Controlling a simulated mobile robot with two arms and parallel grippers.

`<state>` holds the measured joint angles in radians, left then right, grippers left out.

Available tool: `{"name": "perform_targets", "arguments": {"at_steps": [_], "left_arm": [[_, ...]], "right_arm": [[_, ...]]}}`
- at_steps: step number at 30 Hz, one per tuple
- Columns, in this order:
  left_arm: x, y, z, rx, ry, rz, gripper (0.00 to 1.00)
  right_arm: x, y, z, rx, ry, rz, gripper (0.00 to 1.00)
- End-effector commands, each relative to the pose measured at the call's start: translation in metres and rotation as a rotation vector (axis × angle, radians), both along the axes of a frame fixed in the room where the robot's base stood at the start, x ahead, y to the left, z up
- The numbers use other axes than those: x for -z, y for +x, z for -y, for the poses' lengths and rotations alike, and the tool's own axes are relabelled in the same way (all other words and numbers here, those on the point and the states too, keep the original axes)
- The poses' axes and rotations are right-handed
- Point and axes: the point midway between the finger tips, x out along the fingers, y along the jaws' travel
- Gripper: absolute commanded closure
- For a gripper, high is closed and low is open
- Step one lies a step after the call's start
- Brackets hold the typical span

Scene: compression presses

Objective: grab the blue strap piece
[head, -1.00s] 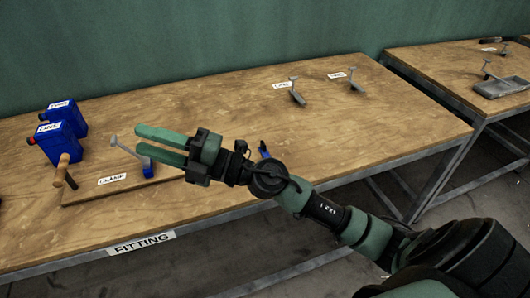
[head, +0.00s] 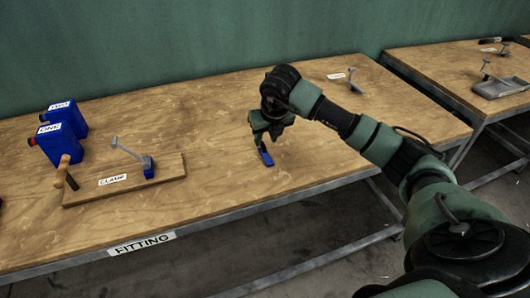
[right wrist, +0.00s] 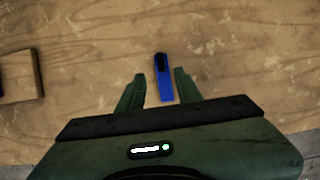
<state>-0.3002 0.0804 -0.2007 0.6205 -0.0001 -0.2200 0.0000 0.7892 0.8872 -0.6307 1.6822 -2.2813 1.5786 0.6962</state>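The blue strap piece (head: 266,156) lies on the wooden table right of the clamp board in the head view. It is a short blue bar with a dark part at one end. My right gripper (head: 267,145) points down just above it, partly covering it. In the right wrist view the strap piece (right wrist: 164,78) lies between the two green fingers (right wrist: 158,88), which are apart with gaps on both sides. My left gripper is not in view.
The clamp board (head: 85,191) with its metal lever (head: 128,150) stands to the left. Blue boxes ONE (head: 62,143) and TWO (head: 70,115) stand behind it. A labelled tool (head: 354,80) lies at the back right. Table around the strap piece is clear.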

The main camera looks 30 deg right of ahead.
Motion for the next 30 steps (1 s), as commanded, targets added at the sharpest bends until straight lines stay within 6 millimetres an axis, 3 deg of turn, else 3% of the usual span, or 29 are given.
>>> {"name": "perform_targets", "arguments": {"at_steps": [9, 18, 19, 22, 23, 30], "left_arm": [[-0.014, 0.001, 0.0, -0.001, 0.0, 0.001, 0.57], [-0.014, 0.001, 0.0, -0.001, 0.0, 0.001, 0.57], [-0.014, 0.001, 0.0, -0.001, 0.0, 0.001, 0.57], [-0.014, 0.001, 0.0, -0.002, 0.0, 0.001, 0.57], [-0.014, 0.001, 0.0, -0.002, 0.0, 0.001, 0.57], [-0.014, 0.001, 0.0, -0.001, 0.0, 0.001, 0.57]], "right_arm": [[0.039, 0.018, 0.008, -0.002, 0.003, -0.002, 0.65], [0.045, 0.021, 0.009, -0.004, 0.001, 0.002, 0.65], [0.045, 0.021, 0.009, -0.004, 0.001, 0.002, 0.68], [0.045, 0.021, 0.009, -0.003, 0.002, 0.001, 0.96], [0.045, 0.021, 0.009, -0.003, 0.002, 0.001, 1.0], [0.045, 0.021, 0.009, -0.003, 0.001, 0.002, 1.0]]}}
